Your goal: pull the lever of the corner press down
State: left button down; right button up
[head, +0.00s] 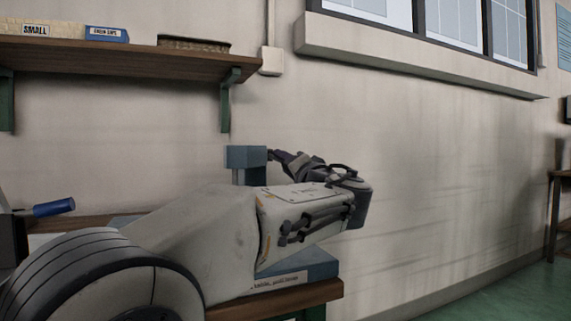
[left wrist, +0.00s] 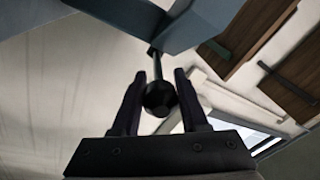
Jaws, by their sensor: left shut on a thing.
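The corner press shows in the head view as a blue-grey head (head: 246,157) on a post above a blue-grey base (head: 305,273) with a white label. My left arm hides much of its middle. In the left wrist view, the lever (left wrist: 154,62) is a thin dark rod from the press's blue-grey body (left wrist: 125,12) to a round black knob (left wrist: 160,95). My left gripper (left wrist: 159,76) is shut on the knob, one finger on each side. In the head view the gripper (head: 282,157) is just right of the press head, partly hidden by its own wrist. My right gripper is out of view.
The press stands on a wooden bench (head: 325,292) against a pale wall. A shelf (head: 110,58) with small boxes hangs above on a green bracket (head: 225,100). A blue handle (head: 54,207) shows at the left.

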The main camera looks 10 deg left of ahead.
pick_arm(q)
jog(key=shift+w+f, duration=0.2)
jog(key=shift+f, duration=0.35)
jog(key=shift+w+f, duration=0.15)
jog(key=shift+f, duration=0.4)
jog(key=shift+c, duration=2.3)
grip_release()
jog(key=shift+w, duration=0.1)
jog(key=shift+d, duration=0.1)
jog(key=shift+s+d+f+b, duration=0.1)
jog(key=shift+s+d+b, duration=0.15)
jog(key=shift+s+b, duration=0.3)
jog(key=shift+s+d, duration=0.35)
jog(key=shift+s, duration=0.25)
jog(key=r+b+v, duration=0.1)
jog(key=b+v, duration=0.3)
jog(key=v, duration=0.5)
jog(key=shift+s+r+b, duration=0.2)
jog(key=shift+s+b, duration=0.1)
jog(key=shift+s, duration=0.05)
